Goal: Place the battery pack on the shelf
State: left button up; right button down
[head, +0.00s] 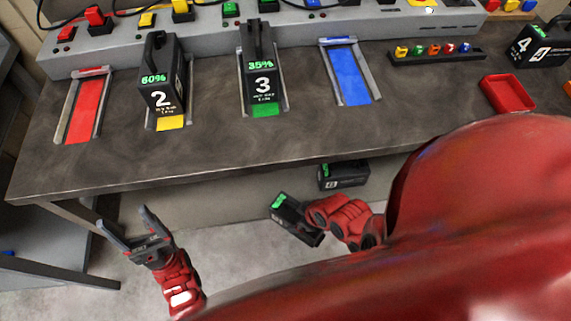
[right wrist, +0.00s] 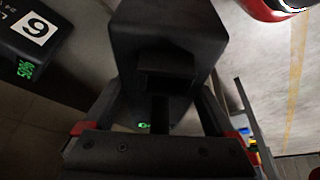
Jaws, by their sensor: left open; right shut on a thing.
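A dark battery pack (head: 293,217) with a green display is held tilted below the bench's front edge. My right gripper is shut on it; in the right wrist view, the fingers (right wrist: 160,100) flank the handle of the pack (right wrist: 160,35). In the head view, the red wrist hides these fingers. My left gripper (head: 123,219) is open and empty at the lower left, apart from the bench. Another dark pack (head: 344,176) stands beneath the bench edge. A pack marked 6 (right wrist: 35,42) shows at left in the right wrist view. I cannot clearly make out the shelf.
The grey bench (head: 200,145) has slots along its back. Pack 2 (head: 162,90) and pack 3 (head: 262,85) stand in slots; the red slot (head: 86,105) and blue slot (head: 350,75) are empty. Pack 4 (head: 540,45) and a red tray (head: 508,94) are at right. My red body hides the lower right.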

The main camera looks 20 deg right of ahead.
jog(key=shift+w+d+f+b, duration=0.1)
jog(key=shift+w+f+b, duration=0.7)
jog(key=shift+w+b, duration=1.35)
jog(key=shift+w+d+f+b, duration=0.1)
jog(key=shift+w+f+b, duration=0.75)
jog(key=shift+w, duration=2.5)
jog(key=shift+w+f+b, duration=0.75)
jog(key=shift+w+b, duration=0.8)
jog(key=shift+w, duration=1.2)
jog(key=shift+f, duration=0.1)
grip_release()
